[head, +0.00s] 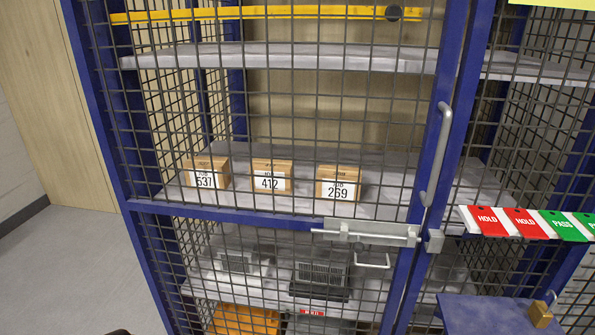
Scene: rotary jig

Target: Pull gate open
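The gate (275,217) is a wire-mesh door in a blue frame and fills the middle of the head view. It looks closed against the blue post on its right. A grey vertical pull handle (437,155) is fixed on its right upright. A grey slide bolt (365,232) with a small loop handle (373,262) sits on the crossbar, left of a grey keeper block (433,240) on the post. I cannot tell whether the bolt's tip is inside the keeper. Neither of my grippers is in view.
Behind the mesh, several boxes, including a cardboard box (270,177), stand on shelves, with an orange bin (245,320) below. Red and green HOLD and PASS tags (525,222) hang at right. A brass padlock (540,313) is on a blue surface (485,315).

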